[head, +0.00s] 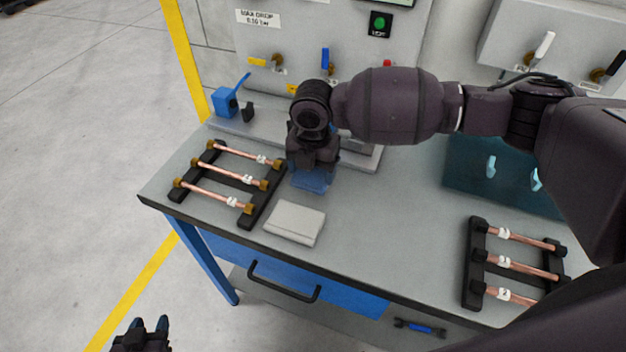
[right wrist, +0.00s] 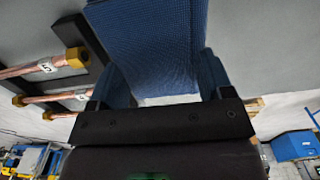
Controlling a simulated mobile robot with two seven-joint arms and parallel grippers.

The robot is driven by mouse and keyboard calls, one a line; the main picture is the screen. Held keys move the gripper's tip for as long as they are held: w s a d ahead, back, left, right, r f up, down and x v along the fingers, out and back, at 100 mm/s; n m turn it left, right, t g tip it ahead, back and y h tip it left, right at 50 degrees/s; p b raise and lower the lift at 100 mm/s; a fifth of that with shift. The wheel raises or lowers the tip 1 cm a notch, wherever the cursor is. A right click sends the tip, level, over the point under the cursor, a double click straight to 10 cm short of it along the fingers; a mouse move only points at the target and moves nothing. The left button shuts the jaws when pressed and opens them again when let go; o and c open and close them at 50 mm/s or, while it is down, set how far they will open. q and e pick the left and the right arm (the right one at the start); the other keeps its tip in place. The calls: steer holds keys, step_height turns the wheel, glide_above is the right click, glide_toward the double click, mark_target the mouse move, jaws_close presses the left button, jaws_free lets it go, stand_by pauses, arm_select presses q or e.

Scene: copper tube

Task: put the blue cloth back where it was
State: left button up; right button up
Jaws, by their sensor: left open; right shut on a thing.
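The blue cloth (head: 312,182) hangs below my right gripper (head: 313,165) in the head view, over the workbench just right of the left tube rack. In the right wrist view the blue woven cloth (right wrist: 150,40) fills the space between the two fingers of my right gripper (right wrist: 165,80), which is shut on it. From these views I cannot tell whether the cloth's lower edge touches the bench. My left gripper (head: 145,328) is open and empty, low at the bottom left, over the floor and away from the bench.
A folded pale grey cloth (head: 295,222) lies near the bench's front edge. A black rack (head: 263,208) with copper tubes stands left of my right gripper; another rack (head: 470,285) with tubes stands at right. A blue vise-like tool (head: 227,103) and a teal tray (head: 460,180) are farther back.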

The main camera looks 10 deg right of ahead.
steer(key=shift+f, duration=2.05)
steer(key=shift+f, duration=0.2)
steer(key=o, duration=0.9)
step_height(320, 180, up, 12)
steer(key=shift+r, duration=0.25)
